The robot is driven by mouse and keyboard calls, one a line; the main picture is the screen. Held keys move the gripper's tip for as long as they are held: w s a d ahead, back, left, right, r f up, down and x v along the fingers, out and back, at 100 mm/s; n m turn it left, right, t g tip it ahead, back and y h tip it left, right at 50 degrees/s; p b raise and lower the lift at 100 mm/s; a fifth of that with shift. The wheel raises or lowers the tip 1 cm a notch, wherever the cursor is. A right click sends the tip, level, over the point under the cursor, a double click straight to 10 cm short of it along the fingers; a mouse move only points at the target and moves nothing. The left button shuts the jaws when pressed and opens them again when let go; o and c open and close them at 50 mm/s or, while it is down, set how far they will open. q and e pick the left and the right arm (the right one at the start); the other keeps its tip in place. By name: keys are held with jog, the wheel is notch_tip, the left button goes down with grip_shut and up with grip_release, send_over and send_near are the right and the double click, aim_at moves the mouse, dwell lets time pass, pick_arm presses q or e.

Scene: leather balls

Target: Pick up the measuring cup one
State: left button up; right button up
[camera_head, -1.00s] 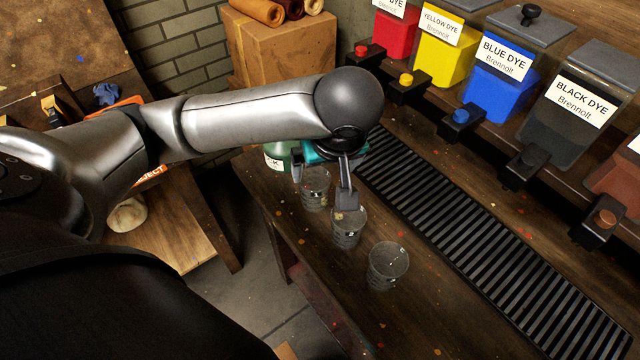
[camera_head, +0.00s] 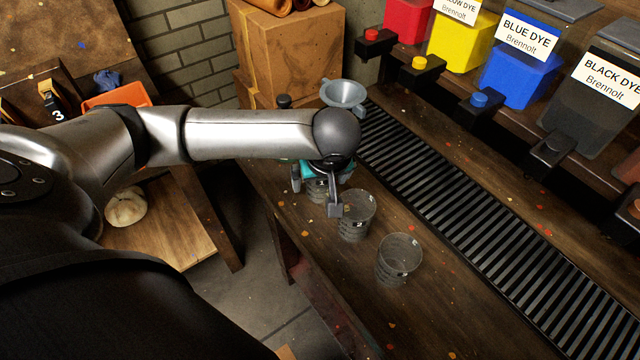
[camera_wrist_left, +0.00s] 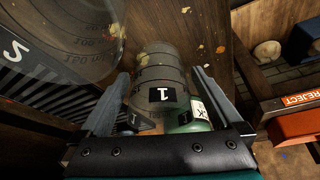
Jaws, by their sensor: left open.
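Measuring cup one (camera_head: 317,191) is a clear, dark-tinted cup upright on the wooden bench. In the left wrist view the cup (camera_wrist_left: 158,75) shows its black "1" label between my two fingers. My left gripper (camera_head: 316,196) is open, with one finger on each side of this cup. I cannot tell whether either finger touches it. In the head view the gripper and arm partly hide the cup. My right gripper is not in view.
A second clear cup (camera_head: 358,216) stands close to my gripper's right finger, with a third cup (camera_head: 398,260) nearer. A green bottle (camera_wrist_left: 190,121) is by cup one. A grey funnel (camera_head: 343,94) stands behind. Dye dispensers (camera_head: 520,70) and a slatted grate (camera_head: 450,180) lie right.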

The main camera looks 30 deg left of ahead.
pick_arm(q)
jog(key=shift+w+a+f, duration=0.1)
jog(key=shift+f, duration=0.3)
jog(key=c, duration=1.3)
jog(key=shift+o, duration=0.2)
jog(key=shift+r, duration=0.15)
notch_tip(320, 180, up, 20)
jog(key=p, duration=0.6)
jog(key=w+d+f+m+t+h+b, duration=0.1)
jog(key=d+m+h+b, duration=0.2)
jog(key=d+m, duration=0.5)
jog(key=shift+w+d+f+m+b, duration=0.25)
jog(key=shift+w+f+m+b, duration=0.2)
jog(key=shift+b, duration=0.45)
jog(key=shift+s+r, duration=0.1)
